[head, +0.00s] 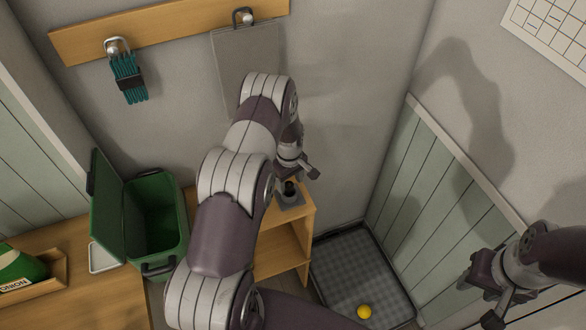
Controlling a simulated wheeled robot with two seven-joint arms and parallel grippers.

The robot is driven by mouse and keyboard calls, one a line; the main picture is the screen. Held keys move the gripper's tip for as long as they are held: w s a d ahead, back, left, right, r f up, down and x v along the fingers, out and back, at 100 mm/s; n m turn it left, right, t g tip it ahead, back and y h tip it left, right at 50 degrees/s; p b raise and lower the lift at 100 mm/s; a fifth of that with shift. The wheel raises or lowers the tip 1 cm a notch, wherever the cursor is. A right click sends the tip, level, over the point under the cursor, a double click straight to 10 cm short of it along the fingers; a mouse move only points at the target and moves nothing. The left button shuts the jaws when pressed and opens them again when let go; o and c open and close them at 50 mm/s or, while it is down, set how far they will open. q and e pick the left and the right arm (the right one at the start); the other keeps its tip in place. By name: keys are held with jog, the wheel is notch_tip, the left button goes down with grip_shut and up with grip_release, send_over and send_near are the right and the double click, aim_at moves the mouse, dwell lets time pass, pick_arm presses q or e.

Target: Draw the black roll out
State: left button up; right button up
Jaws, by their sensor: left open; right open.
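A small dark upright piece (290,187), which looks like the black roll, stands in a grey square-based holder (291,203) on top of the small wooden shelf. My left gripper (307,172) is just above it, open, with nothing seen between its fingers. The gripper and wrist partly cover the top of the dark piece, so I cannot tell whether they touch. My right gripper (491,303) is open and empty at the lower right, well away from the shelf.
A green open-lidded bin (158,218) stands left of the wooden shelf (285,248). A grey tray (360,262) with a yellow ball (364,312) lies on the floor.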

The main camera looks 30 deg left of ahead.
aim_at(289, 184)
pick_arm(q)
jog(key=f, duration=0.2)
jog(key=shift+a+f, duration=0.25)
jog(key=shift+f, duration=0.1)
jog(key=shift+f+p, duration=0.25)
jog(key=shift+p, duration=0.05)
jog(key=shift+d, duration=0.2)
jog(key=shift+c, duration=0.6)
jog(key=shift+a, duration=0.1)
grip_shut()
jog(key=shift+r+p, duration=1.8)
jog(key=shift+r, duration=1.2)
pick_arm(e)
jog(key=shift+a+r, duration=0.15)
jog(key=shift+r, duration=2.25)
